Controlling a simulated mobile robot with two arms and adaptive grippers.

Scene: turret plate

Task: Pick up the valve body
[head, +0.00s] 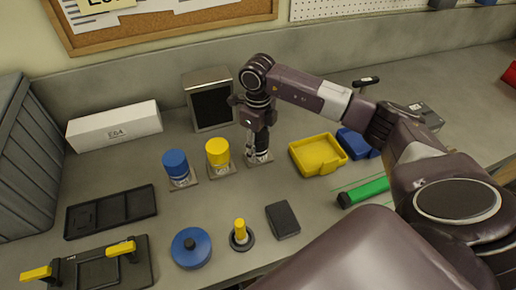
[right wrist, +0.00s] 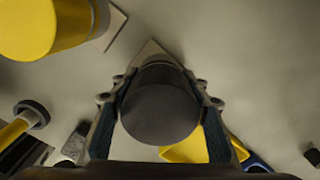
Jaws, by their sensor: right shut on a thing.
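The valve body with the dark round top (right wrist: 160,108) stands upright between the two fingers of my right gripper (head: 258,138). In the head view its lower part (head: 258,156) shows below the fingers, over a small square plate. My right gripper comes down from above and is shut on it, one finger on each side. I cannot tell whether it is clear of the plate. Similar bodies with a yellow top (head: 217,151) and a blue top (head: 175,163) stand just left on their own plates. My left gripper is not in view.
A yellow tray (head: 296,160) and a blue tray (head: 357,143) lie to the right. A dark-fronted box (head: 210,106) stands behind. A blue round part (head: 190,248), yellow-handled part (head: 240,235) and dark block (head: 282,220) lie in front. A white box (head: 115,127) is at the left.

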